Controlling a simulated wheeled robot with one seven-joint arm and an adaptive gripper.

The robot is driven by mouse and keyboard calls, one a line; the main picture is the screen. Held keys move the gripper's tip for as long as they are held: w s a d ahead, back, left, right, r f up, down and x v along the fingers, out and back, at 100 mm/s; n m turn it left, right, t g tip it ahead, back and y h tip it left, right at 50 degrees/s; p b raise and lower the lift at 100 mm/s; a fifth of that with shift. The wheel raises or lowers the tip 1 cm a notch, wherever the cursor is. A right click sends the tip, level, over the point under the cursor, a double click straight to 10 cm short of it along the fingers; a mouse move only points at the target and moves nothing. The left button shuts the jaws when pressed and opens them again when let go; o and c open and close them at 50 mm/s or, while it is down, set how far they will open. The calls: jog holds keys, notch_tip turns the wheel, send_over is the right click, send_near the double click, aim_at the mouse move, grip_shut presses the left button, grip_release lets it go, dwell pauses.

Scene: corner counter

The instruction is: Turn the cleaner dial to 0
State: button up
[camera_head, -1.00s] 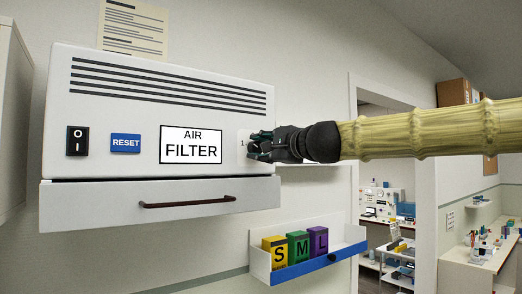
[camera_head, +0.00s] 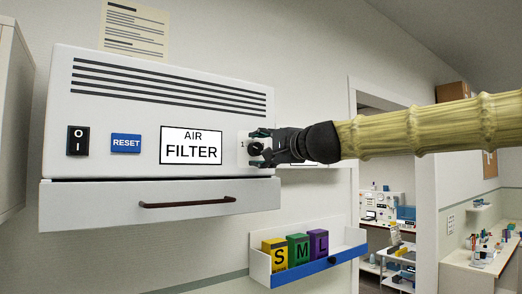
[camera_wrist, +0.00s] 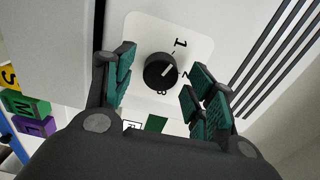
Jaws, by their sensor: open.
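The cleaner dial (camera_wrist: 160,71) is a round black knob on a white plate (camera_wrist: 205,35) on the air filter unit's front. In the wrist view its white pointer line slants up and right, between the printed 1 and a partly hidden mark that looks like a 2. Another numeral below the knob is hard to read. The 0 is not visible. My gripper (camera_wrist: 162,79) is open, with one green-padded finger on each side of the dial and visible gaps to it. In the head view my gripper (camera_head: 262,144) is at the unit's right end, partly covering the dial plate.
The air filter unit (camera_head: 100,108) has a power switch (camera_head: 78,141), a blue RESET button (camera_head: 126,143) and a drawer (camera_head: 80,204). A wall bin (camera_head: 308,267) holding yellow, green and purple S, M, L boxes hangs below right. A doorway opens further right.

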jog(key=v, duration=1.2)
dwell(0.4)
